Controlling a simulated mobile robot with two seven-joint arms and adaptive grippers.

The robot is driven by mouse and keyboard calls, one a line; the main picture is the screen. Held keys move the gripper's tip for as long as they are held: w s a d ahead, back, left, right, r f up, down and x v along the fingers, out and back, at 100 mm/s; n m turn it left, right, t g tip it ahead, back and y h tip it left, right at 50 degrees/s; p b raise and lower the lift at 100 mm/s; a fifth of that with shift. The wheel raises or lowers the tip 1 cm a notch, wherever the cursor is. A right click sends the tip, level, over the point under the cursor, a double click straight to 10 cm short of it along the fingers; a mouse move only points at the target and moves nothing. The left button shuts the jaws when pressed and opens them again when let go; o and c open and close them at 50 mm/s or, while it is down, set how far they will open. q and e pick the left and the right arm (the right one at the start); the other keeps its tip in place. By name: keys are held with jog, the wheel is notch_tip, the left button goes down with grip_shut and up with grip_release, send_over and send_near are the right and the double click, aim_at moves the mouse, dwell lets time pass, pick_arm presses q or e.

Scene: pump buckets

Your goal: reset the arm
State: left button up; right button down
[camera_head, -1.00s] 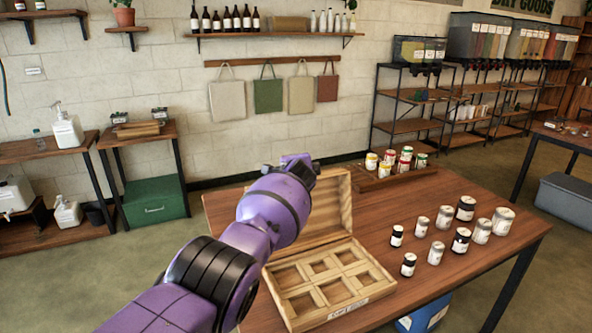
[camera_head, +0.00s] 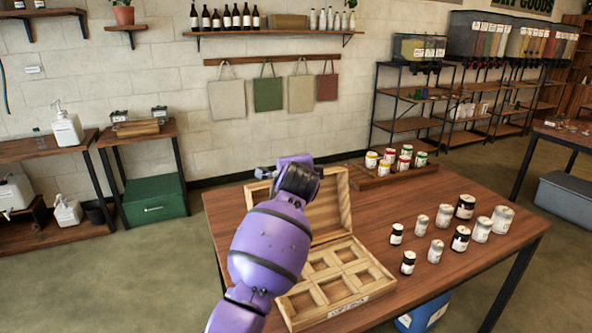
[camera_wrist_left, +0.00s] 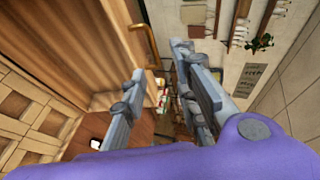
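My left arm crosses the wooden six-compartment box (camera_head: 372,268) in the head view. My left gripper (camera_head: 263,173) is near the upper left corner of the box's raised lid (camera_head: 330,215). In the left wrist view, the left gripper's (camera_wrist_left: 160,65) two grey fingers stand apart with nothing held between them. The lid (camera_wrist_left: 95,40) with a brass-coloured catch rises to the left of the fingers, and box compartments show at the far left. My right gripper is not in view.
Several black-lidded and silver jars (camera_head: 437,249) stand on the wooden table (camera_head: 500,262) right of the box. Small coloured-lid jars (camera_head: 405,157) stand in a wooden tray at the table's back. A green bin (camera_head: 155,200) sits under the side table at left.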

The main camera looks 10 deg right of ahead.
pick_arm(q)
jog(key=shift+s+r, duration=0.2)
jog(key=shift+s, duration=0.4)
